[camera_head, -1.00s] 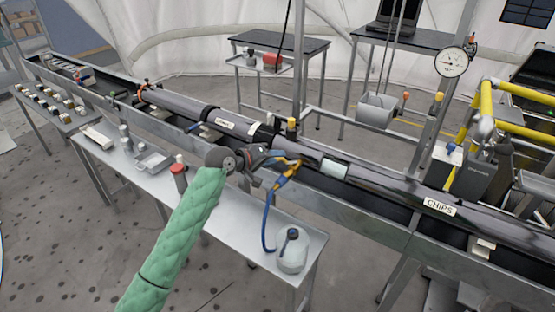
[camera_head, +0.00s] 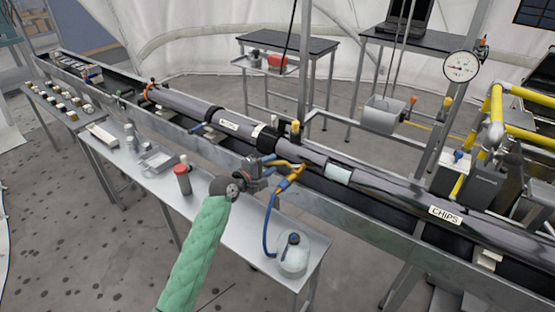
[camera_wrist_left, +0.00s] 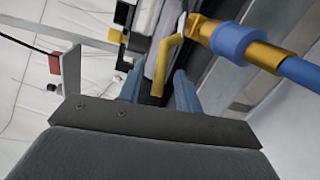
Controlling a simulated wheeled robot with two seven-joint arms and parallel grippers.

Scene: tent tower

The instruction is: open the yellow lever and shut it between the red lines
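The yellow lever (camera_head: 290,164) is on a brass valve fitting on the side of the long dark pipe (camera_head: 375,187). In the left wrist view the bent yellow lever (camera_wrist_left: 162,66) reaches down between the two blue fingers. My left gripper (camera_head: 272,163) is at the lever, coming from the left. In the wrist view its fingers (camera_wrist_left: 158,75) are apart, with gaps to either side of the lever; I cannot tell whether either touches it. A blue hose (camera_head: 268,225) runs down from the fitting. I cannot make out the red lines. My right gripper is not in view.
A metal side table (camera_head: 235,235) stands below the pipe. It bears a clear jug (camera_head: 293,258), a red-capped bottle (camera_head: 183,180) and a small tray (camera_head: 158,160). A pressure gauge (camera_head: 461,66) and yellow pipes (camera_head: 515,95) are at the right. A "CHIPS" label (camera_head: 445,215) marks the pipe.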

